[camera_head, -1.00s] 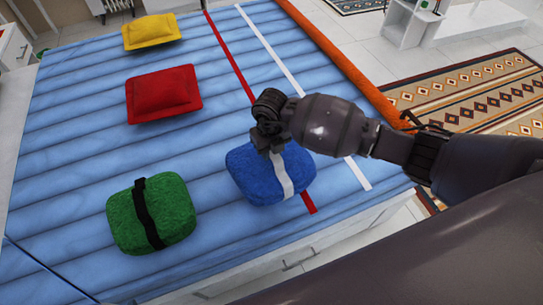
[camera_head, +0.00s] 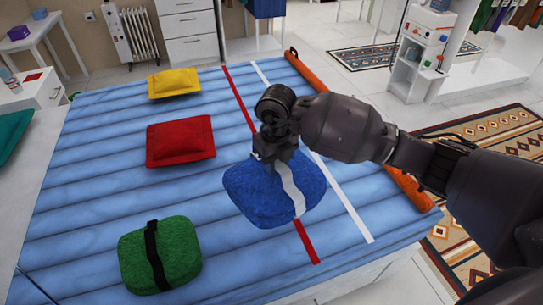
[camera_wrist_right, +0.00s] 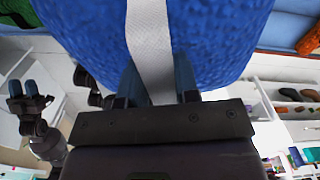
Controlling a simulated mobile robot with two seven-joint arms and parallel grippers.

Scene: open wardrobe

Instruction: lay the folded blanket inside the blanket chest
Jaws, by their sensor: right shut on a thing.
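The folded blanket (camera_head: 250,195) is a blue fuzzy bundle with a white strap; it also fills the top of the right wrist view (camera_wrist_right: 220,35). My right gripper (camera_head: 275,155) is shut on it at the strap. The blanket looks tilted and raised above the blue bed cover (camera_head: 95,185), though the gap beneath it is hidden. My left gripper (camera_wrist_right: 22,95) shows only at the left of the right wrist view, empty, its two fingers apart. I cannot pick out the blanket chest in these frames.
A green bundle with a black strap (camera_head: 175,262), a red cushion (camera_head: 180,141) and a yellow cushion (camera_head: 174,83) lie on the bed. An orange roll (camera_head: 415,192) runs along its right edge. White shelves (camera_head: 408,75) stand beyond, with a patterned rug (camera_head: 500,128) on the floor.

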